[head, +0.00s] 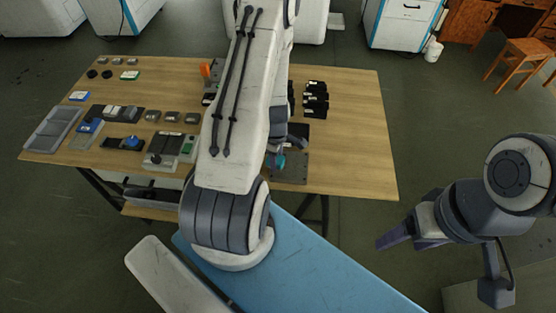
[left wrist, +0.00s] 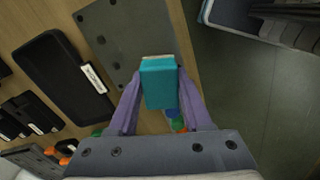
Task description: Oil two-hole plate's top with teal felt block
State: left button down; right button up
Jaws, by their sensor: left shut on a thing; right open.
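The teal felt block (left wrist: 160,84) is gripped between the purple fingers of my left gripper (left wrist: 159,90) in the left wrist view. A bit of it also shows in the head view (head: 277,161), just beside my left gripper (head: 276,152). The grey plate (left wrist: 120,38) lies flat on the table beyond the block, with small dark holes on its face. In the head view the plate (head: 291,169) is near the table's front edge. The block overlaps the plate's near end in the wrist view; I cannot tell whether they touch. My right gripper (head: 395,236) is open and empty, off the table.
The wooden table (head: 355,130) has bare room on its right. Black cases (head: 316,98) lie behind the plate; one black case (left wrist: 64,76) is beside it in the wrist view. Small parts and a grey tray (head: 54,128) are on the left. My left arm hides the table's middle.

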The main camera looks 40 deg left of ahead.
pick_arm(q)
jog(key=shift+r+p, duration=0.35)
jog(key=shift+r, duration=0.3)
notch_tip(320, 180, up, 4)
jog(key=p, duration=0.3)
jog(key=shift+f, duration=0.2)
